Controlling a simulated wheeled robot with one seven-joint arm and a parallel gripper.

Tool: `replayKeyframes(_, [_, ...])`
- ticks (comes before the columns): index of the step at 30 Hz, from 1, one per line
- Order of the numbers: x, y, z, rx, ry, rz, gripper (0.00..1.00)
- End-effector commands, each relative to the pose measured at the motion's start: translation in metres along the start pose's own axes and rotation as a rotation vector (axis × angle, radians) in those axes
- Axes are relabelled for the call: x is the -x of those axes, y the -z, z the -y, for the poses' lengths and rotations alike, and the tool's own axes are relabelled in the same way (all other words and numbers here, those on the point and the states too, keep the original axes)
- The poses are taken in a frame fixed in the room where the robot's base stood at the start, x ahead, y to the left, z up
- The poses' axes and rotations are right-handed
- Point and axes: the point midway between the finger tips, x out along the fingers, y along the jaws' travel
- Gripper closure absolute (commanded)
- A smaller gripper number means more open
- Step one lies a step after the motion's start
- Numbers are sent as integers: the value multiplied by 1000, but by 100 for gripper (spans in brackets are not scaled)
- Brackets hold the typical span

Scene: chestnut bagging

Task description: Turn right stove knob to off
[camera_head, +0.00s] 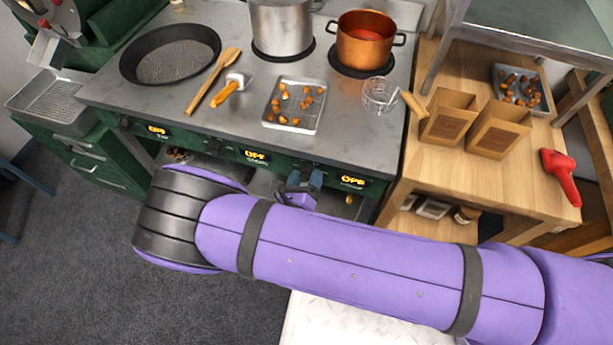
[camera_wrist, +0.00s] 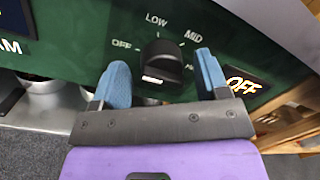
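The black stove knob (camera_wrist: 160,62) sits on the green stove front in the wrist view, with OFF, LOW and MID printed around it; a further label at right is partly covered. A pale patch shows on the knob's lower near end; I cannot tell surely which label the knob points to. The lit display (camera_wrist: 243,86) to its right reads OFF; it also shows in the head view (camera_head: 352,181). My gripper (camera_wrist: 160,58) is open, its blue fingers on either side of the knob with visible gaps. In the head view my gripper (camera_head: 303,183) is at the stove front, and the knob is hidden.
The stove top (camera_head: 225,118) holds a black pan (camera_head: 170,55), a steel pot (camera_head: 282,28), a copper pot (camera_head: 365,42) and a tray of chestnuts (camera_head: 294,105). A wooden table (camera_head: 455,165) with paper bags (camera_head: 447,118) stands close on the right.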

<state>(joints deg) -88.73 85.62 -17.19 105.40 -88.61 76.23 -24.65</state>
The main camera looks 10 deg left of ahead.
Motion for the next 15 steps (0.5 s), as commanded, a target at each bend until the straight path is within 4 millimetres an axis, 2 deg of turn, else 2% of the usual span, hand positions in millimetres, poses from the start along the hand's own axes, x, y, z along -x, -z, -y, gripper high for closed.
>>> replayKeyframes(9, [1, 0, 1, 0, 2, 0, 31])
replayKeyframes(15, [23, 0, 0, 0, 0, 0, 31])
